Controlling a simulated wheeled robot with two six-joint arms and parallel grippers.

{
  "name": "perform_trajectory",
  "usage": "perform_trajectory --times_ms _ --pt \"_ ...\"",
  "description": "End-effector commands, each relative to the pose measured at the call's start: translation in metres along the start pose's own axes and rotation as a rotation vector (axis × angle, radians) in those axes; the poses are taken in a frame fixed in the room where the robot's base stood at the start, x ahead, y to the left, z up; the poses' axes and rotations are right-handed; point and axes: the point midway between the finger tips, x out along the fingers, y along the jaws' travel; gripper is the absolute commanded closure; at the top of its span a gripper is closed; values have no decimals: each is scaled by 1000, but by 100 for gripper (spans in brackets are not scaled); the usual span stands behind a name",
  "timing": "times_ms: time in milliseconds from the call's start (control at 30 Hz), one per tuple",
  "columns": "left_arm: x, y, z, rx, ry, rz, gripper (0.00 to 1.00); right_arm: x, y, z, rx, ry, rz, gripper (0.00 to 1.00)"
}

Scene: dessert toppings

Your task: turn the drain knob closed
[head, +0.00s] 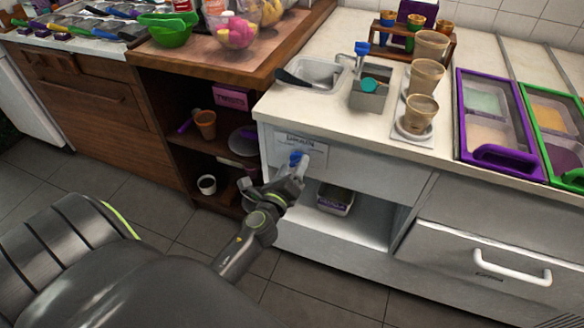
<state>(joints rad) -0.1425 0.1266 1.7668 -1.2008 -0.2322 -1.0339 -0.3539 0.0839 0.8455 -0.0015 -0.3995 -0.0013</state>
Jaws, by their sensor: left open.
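The blue drain knob (295,158) is on the front panel (340,160) of the white counter, under a small printed label (301,142). My left gripper (299,166) is open at the panel, with its fingertips right at the knob. The fingers partly cover the knob, and I cannot tell whether they touch it. The knob's exact turn angle is too small to read. Above it, a small sink (312,74) with a dark-handled tool is set into the countertop. My right gripper does not show.
An open shelf below the panel holds a small container (335,199). Brown cups (421,112) and purple (497,158) and green-framed bins stand on the counter. A drawer handle (512,267) sticks out at lower right. Wooden shelves (185,150) with cups are to the left.

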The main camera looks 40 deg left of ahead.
Motion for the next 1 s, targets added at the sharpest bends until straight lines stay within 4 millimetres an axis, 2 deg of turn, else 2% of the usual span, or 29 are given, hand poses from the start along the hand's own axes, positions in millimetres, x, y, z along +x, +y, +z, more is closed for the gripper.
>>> perform_trajectory --times_ms 167,200,533,767,1000 --pt "0 0 0 0 0 0 36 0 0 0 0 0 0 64" --pt "0 0 0 0 0 0 39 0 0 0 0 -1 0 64" --pt "0 0 0 0 0 0 81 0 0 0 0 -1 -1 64" --pt "0 0 0 -19 0 0 81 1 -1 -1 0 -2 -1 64" --pt "0 1 -1 -126 -1 0 81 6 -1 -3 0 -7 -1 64"
